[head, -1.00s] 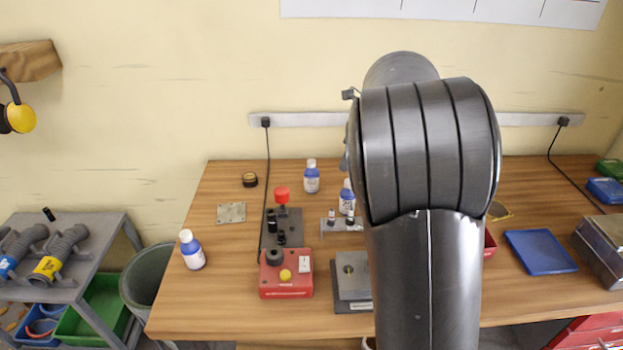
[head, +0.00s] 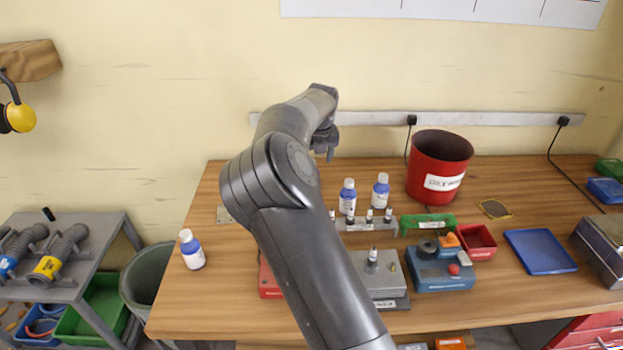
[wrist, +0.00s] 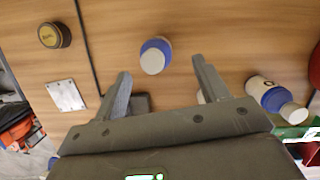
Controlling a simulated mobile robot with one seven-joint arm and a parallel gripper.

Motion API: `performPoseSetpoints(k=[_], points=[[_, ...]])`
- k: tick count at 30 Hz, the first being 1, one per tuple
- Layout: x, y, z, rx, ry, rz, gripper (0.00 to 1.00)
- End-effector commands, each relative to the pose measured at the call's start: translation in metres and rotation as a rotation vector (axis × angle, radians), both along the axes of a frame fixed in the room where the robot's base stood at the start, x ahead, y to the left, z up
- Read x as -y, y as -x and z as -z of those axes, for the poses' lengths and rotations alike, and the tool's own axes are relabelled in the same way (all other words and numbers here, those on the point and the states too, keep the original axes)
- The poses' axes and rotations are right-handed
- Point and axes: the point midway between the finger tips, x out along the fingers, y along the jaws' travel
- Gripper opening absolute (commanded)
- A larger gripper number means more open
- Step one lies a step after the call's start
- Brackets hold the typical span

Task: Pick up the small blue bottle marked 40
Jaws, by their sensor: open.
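Several small blue-and-white bottles stand on the bench; I cannot read a 40 on any. In the head view one bottle (head: 193,252) stands at the left front edge, and two stand behind the central block, a left one (head: 347,198) and a right one (head: 381,194). In the wrist view a bottle (wrist: 155,55) shows from above, just beyond and between my open fingertips, untouched. Another bottle (wrist: 275,96) is right of my right finger. My gripper (wrist: 161,66) is open and empty. In the head view my gripper (head: 327,152) hangs over the back of the bench.
A red bin (head: 438,170) stands at the back right. A green part, a small red tray (head: 475,242), a blue device (head: 440,272) and a blue tray (head: 541,251) are nearer. A black cable (wrist: 88,45), a round tin (wrist: 54,34) and a metal plate (wrist: 66,95) lie left of my gripper.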

Motion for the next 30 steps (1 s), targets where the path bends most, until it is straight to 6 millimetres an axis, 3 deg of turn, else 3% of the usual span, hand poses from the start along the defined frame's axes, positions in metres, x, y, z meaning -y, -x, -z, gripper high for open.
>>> performPoseSetpoints(k=[14, 23, 30], points=[[-0.010, -0.018, 0.052, -0.001, 0.001, 0.000, 0.67], [-0.011, -0.020, 0.056, 0.001, 0.000, 0.000, 0.67], [-0.011, -0.020, 0.056, 0.001, 0.000, -0.001, 0.48]])
